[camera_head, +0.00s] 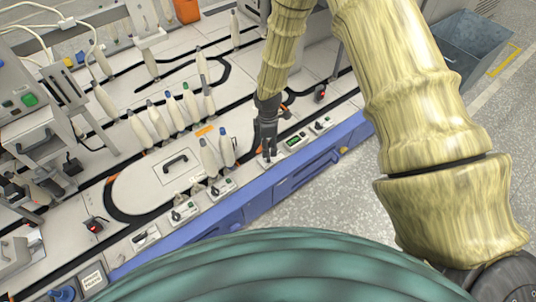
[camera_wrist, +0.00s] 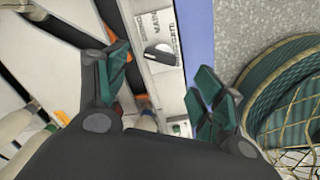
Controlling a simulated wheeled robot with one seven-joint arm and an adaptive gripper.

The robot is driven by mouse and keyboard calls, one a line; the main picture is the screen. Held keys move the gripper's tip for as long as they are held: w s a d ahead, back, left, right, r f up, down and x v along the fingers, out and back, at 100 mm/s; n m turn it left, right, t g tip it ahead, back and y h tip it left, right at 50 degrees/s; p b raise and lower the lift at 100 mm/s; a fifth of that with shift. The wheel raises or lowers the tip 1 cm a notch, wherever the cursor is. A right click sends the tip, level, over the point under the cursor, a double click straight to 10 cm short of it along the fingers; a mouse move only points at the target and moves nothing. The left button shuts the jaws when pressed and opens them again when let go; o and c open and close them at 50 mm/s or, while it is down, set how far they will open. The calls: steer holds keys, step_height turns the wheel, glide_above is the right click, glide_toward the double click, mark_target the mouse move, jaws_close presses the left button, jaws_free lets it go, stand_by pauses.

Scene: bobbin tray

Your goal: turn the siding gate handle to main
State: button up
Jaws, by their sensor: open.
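The siding gate plate (camera_wrist: 160,22) shows in the wrist view, a white label with MAIN printed on it and smaller lettering along its right side. A dark handle (camera_wrist: 160,52) with a pale part lies on its lower end, between and beyond my fingertips. My gripper (camera_wrist: 163,78) is open and empty, its green-padded fingers apart on either side of the handle's line. I cannot tell which way the handle is set. In the head view my gripper (camera_head: 267,133) points down above a white plate (camera_head: 269,160) at the front edge, partly hiding it.
Several white bobbins (camera_head: 165,120) stand in a row behind, and more bobbins (camera_head: 212,155) stand just left of my gripper. A green display (camera_head: 295,141) is close on the right. The blue front rail (camera_head: 235,205) borders open floor. A grey bin (camera_head: 455,60) stands at right.

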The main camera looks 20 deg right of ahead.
step_height(320, 180, down, 6)
steer(key=shift+f+b, duration=0.25)
steer(key=shift+b, duration=0.35)
steer(key=c, duration=1)
